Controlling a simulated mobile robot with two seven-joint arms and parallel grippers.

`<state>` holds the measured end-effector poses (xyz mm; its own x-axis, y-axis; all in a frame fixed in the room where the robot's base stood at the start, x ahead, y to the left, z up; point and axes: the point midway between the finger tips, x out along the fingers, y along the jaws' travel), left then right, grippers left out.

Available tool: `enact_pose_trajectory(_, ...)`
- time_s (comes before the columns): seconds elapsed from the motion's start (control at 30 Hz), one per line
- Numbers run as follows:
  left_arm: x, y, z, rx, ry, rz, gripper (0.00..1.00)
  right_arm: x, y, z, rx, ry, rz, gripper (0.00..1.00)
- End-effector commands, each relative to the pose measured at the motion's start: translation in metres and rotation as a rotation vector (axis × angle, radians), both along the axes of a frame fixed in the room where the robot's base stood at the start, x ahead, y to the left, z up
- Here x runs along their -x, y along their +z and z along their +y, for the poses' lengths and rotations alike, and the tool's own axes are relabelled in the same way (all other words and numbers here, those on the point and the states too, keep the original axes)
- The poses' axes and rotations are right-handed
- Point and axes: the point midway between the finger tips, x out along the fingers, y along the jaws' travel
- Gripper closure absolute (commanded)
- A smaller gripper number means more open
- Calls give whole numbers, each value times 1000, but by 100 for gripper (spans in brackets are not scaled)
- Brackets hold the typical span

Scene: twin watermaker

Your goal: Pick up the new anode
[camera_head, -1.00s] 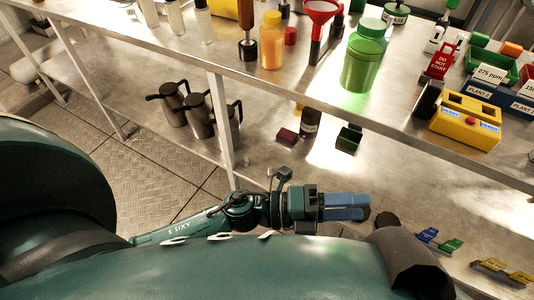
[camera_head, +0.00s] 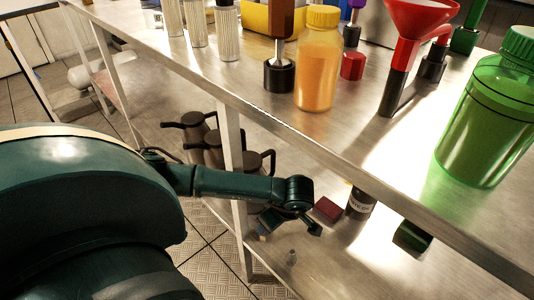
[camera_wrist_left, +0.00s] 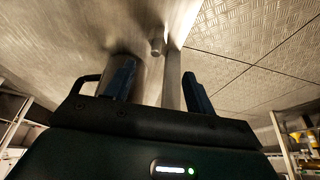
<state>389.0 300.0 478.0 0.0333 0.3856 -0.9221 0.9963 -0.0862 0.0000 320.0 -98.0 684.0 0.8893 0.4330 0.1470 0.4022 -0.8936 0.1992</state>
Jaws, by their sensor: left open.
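A small grey cylinder (camera_head: 291,257), which looks like the anode, stands on the lower shelf (camera_head: 330,270) in the head view. What seems to be the same cylinder (camera_wrist_left: 157,46) shows in the left wrist view, beyond the fingertips and roughly between them. My left gripper (camera_head: 287,230) points down over the lower shelf, left of and above the cylinder in the picture. In the left wrist view my left gripper (camera_wrist_left: 158,82) is open, its two dark blue fingers wide apart with nothing between them. My right gripper is not in view.
A bench leg (camera_head: 232,170) stands close beside my left forearm, and the upper bench top's edge (camera_head: 300,140) runs above. On the lower shelf are dark jugs (camera_head: 212,150), a dark red block (camera_head: 327,209), a dark labelled bottle (camera_head: 360,203) and a green block (camera_head: 411,237).

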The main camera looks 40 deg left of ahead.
Motion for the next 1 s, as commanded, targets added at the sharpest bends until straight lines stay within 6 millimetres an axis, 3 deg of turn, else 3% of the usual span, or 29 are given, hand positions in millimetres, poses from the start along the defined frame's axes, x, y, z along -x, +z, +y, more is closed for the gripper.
enact_pose_trajectory(0.1,0,-24,8,1,2,2,45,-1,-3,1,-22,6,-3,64)
enact_pose_trajectory(0.43,-3,-44,17,4,1,0,45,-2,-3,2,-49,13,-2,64)
enact_pose_trajectory(0.7,-9,-81,32,4,2,2,45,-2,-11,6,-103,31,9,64)
enact_pose_trajectory(1.0,-10,-83,35,4,1,-1,47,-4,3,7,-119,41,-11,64)
